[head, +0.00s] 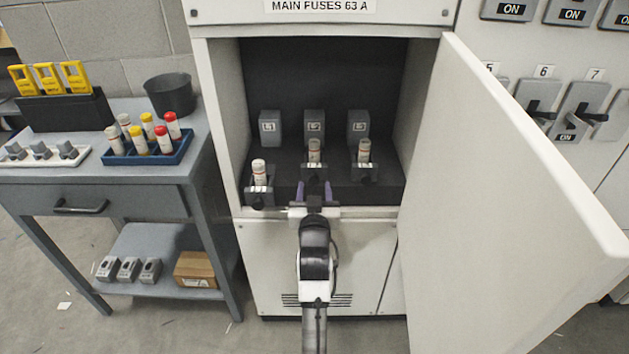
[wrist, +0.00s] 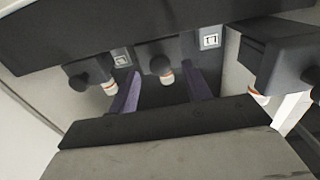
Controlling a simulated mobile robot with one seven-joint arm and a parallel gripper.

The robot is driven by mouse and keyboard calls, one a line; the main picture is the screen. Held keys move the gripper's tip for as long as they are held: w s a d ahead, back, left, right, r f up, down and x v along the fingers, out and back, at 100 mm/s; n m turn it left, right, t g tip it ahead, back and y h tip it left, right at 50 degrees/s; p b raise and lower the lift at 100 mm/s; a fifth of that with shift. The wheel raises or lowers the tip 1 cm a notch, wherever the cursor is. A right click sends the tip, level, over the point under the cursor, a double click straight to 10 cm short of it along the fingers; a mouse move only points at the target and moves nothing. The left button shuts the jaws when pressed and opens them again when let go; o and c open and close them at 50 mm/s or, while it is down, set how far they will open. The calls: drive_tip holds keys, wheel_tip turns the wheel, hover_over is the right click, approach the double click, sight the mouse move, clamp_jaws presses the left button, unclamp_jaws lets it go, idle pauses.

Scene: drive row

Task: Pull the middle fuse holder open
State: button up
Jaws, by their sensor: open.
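The middle fuse holder (head: 315,171) is a dark block with a round knob and an upright fuse in the cabinet. My gripper (head: 315,187) is open in front of it, purple fingers on either side of its lower front. In the wrist view, which looks upside down, the holder's dark knob (wrist: 161,65) lies between the spread finger tips (wrist: 163,80). I cannot tell whether they touch it. The left holder (head: 258,192) stands further forward than the other two. The right holder (head: 366,172) is about level with the middle one.
The cabinet door (head: 500,200) stands wide open on the right. The cabinet's side walls border the holders. On the left, a grey workbench (head: 120,185) carries a blue tray (head: 148,157) of fuses, a dark bin (head: 170,95) and yellow tools (head: 48,78). Switches (head: 580,108) line the right wall.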

drive_tip(key=shift+w, duration=1.35)
drive_tip(key=shift+c, duration=0.4)
clamp_jaws()
